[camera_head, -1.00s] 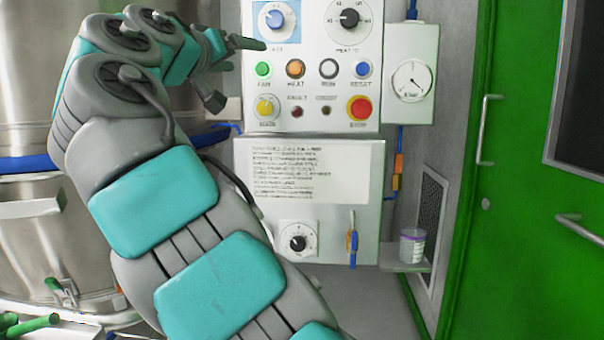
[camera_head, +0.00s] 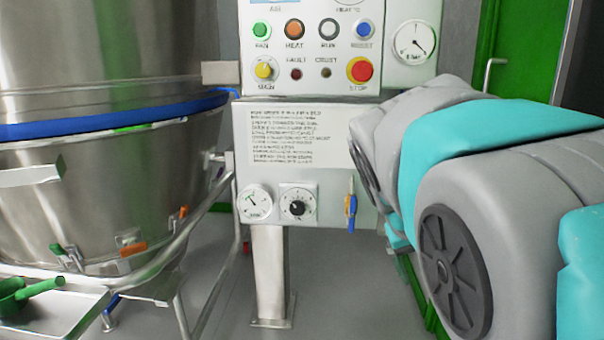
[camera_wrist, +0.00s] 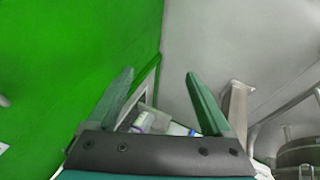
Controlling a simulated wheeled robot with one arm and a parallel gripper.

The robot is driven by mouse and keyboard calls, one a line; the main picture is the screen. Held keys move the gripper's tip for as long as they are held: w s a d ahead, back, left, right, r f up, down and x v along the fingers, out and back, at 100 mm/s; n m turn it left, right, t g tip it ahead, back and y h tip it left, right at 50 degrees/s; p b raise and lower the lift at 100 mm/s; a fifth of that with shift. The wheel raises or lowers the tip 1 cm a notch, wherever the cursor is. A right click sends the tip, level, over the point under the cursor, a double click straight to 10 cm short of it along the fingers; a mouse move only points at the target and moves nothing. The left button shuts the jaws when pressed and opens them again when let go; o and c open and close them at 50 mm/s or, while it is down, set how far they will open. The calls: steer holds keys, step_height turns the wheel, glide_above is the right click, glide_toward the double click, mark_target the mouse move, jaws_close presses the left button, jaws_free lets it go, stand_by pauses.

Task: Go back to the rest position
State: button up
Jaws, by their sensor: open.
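My gripper (camera_wrist: 163,88) shows in the wrist view with its two green fingers spread apart, open. No object is clasped between the fingertips. In the head view my arm fills the right side, and the gripper is hidden behind it or out of frame. The control panel (camera_head: 312,84) with its coloured buttons and red stop knob stands upright in the centre. Below it is a white lower panel (camera_head: 300,150) with printed text, a gauge (camera_head: 255,201) and a black dial (camera_head: 297,203).
A large steel vessel (camera_head: 100,190) with a blue band fills the left. A green scoop (camera_head: 30,290) lies on a tray at bottom left. A green door (camera_head: 515,50) stands behind my arm. A small pale container (camera_wrist: 148,120) shows beyond the gripper's base. Grey floor is clear around the panel's post (camera_head: 269,275).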

steer(key=s+a+f+g+y, duration=0.2)
steer(key=s+a+f, duration=0.1)
steer(key=s+f, duration=0.6)
steer(key=s+a+f+g+y, duration=0.3)
steer(key=s+f, duration=0.6)
steer(key=s, duration=0.7)
